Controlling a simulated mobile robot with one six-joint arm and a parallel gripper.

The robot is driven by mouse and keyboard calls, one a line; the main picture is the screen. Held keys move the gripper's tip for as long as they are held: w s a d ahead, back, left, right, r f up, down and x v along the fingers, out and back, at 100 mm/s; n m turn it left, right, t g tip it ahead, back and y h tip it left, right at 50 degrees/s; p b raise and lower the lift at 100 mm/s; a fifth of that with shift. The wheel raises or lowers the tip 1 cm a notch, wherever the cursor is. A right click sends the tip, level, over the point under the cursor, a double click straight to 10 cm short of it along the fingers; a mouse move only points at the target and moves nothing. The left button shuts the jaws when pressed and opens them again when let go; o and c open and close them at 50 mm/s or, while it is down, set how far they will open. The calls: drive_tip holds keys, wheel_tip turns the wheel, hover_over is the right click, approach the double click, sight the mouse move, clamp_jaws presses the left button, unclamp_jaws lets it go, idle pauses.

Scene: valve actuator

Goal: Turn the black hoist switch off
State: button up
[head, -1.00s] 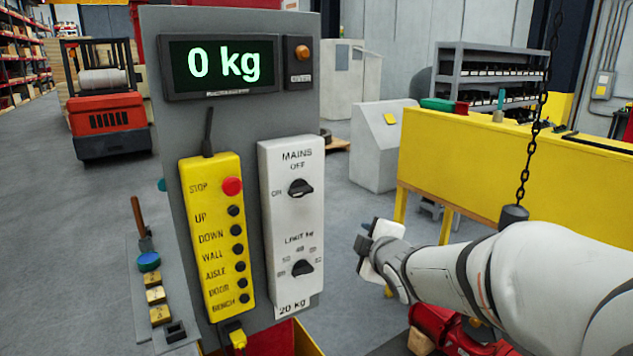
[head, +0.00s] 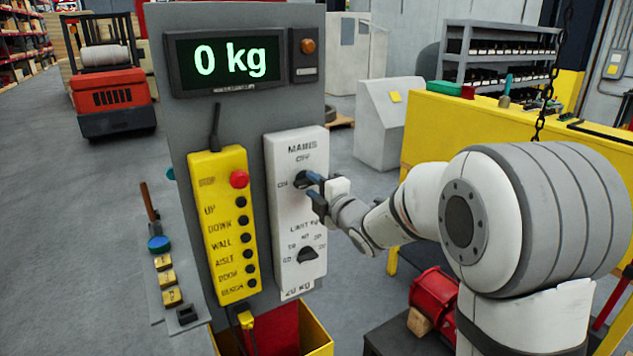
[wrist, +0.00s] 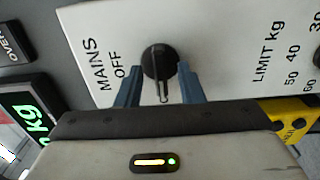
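The black MAINS switch knob (head: 302,180) is on the white panel (head: 290,262), with OFF above it and ON at its left. In the wrist view the knob (wrist: 159,62) has its grip ridge upright in the picture, crosswise to the OFF side, which is at left. The ON label is hidden there. My gripper (head: 315,189) is at the knob in the head view. In the wrist view my gripper's (wrist: 159,80) blue fingers are apart, one on each side of the knob, with a gap to the ridge. The display (head: 228,61) reads 0 kg.
A second black knob (head: 307,255), marked LIMIT kg, sits below on the same panel. A yellow button pendant (head: 226,220) with a red stop button (head: 239,179) is close at left. A chain (head: 540,125) and yellow bench (head: 450,125) are behind my arm.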

drive_tip(key=shift+w+a, duration=0.2)
drive_tip(key=shift+w, duration=0.1)
drive_tip(key=shift+c, duration=0.4)
